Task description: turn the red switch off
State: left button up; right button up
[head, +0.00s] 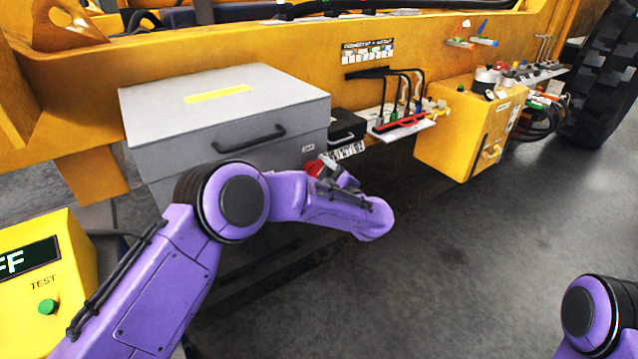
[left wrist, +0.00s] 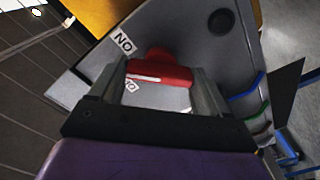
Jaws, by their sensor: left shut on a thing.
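The red switch (left wrist: 160,74) sits on a grey panel (left wrist: 200,50) in the left wrist view. Its red handle, with a white mark, lies between the fingers of my left gripper (left wrist: 162,95), which is shut on it. An upside-down "ON" label (left wrist: 124,43) is beside the handle, and a second small label is partly covered between the fingers. In the head view a bit of the red switch (head: 316,167) shows at my left gripper (head: 332,174), by the grey box's right front. My right gripper is out of view.
A large grey box (head: 225,110) with a handle stands behind my left arm. A yellow box (head: 40,270) at the left has a display showing "FF" and a green TEST button. A yellow cabinet (head: 462,135) stands further right. The floor (head: 450,250) is clear.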

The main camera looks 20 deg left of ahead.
pick_arm(q)
jog(key=n+b, duration=0.3)
jog(key=n, duration=0.1)
jog(key=shift+f+n+b, duration=0.3)
jog(key=shift+f+b, duration=0.1)
jog(key=n+b, duration=0.3)
jog(key=shift+s, duration=0.1)
jog(key=shift+r+n+b, duration=0.1)
jog(key=shift+n+b, duration=0.45)
jog(key=shift+n, duration=0.25)
jog(key=o, duration=1)
jog(key=shift+r, duration=0.15)
jog(key=b+v, duration=0.1)
jog(key=v, duration=0.9)
jog(key=shift+s+d+b, duration=0.2)
jog(key=shift+s+b, duration=0.05)
jog(key=shift+b, duration=0.05)
